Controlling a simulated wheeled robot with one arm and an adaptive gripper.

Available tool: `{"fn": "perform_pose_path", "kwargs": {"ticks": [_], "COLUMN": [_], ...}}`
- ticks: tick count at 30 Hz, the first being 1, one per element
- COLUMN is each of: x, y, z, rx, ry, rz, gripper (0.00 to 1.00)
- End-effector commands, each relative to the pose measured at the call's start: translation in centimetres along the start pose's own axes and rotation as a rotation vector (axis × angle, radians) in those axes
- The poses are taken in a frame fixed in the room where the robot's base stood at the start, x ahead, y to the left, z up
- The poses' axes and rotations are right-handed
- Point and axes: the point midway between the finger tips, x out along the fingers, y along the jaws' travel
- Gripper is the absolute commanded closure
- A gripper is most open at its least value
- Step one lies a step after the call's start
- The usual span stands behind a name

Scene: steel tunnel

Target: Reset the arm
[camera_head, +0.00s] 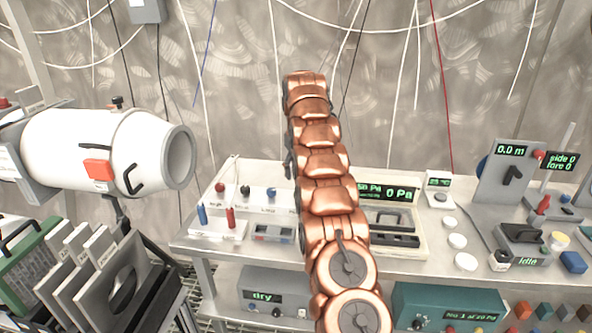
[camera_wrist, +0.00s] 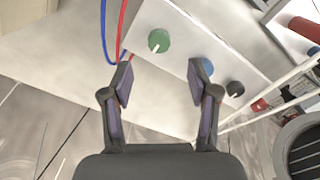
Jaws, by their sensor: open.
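My copper-coloured segmented arm (camera_head: 322,160) stands raised in the middle of the head view, in front of the bench. My gripper is hidden behind the arm in that view. In the wrist view my gripper (camera_wrist: 160,82) is open, with its two dark fingers apart and nothing between them. Beyond the fingertips is a pale panel with a green knob (camera_wrist: 159,40), a blue knob (camera_wrist: 204,67) and a black knob (camera_wrist: 235,88).
A steel bench (camera_head: 405,262) carries displays, white discs (camera_head: 457,241) and switches. A white cylinder (camera_head: 75,150) with an open grey end stands at left. Upright plates (camera_head: 110,290) stand in a rack below it. Cables (camera_head: 275,90) hang along the wall. Red and blue wires (camera_wrist: 121,25) run near the gripper.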

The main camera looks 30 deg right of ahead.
Motion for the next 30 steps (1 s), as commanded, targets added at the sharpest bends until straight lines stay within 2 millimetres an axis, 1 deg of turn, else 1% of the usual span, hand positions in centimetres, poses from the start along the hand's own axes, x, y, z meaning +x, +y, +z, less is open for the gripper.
{"fn": "perform_pose_path", "kwargs": {"ticks": [8,11,14,20,26,30], "x": [-0.1,-0.6,-1.8,-4.3,-6.5,-7.8], "y": [-0.1,-0.6,-1.7,-4.9,-8.1,-10.3], "z": [0.0,0.2,0.8,3.0,5.9,8.3], "rx": [0.0,-0.003,-0.008,-0.02,-0.032,-0.04], "ry": [0.0,-0.001,-0.004,-0.016,-0.031,-0.04], "rz": [0.0,-0.001,-0.003,-0.009,-0.014,-0.016], "gripper": [0.4,0.4,0.4,0.4,0.4,0.4]}}
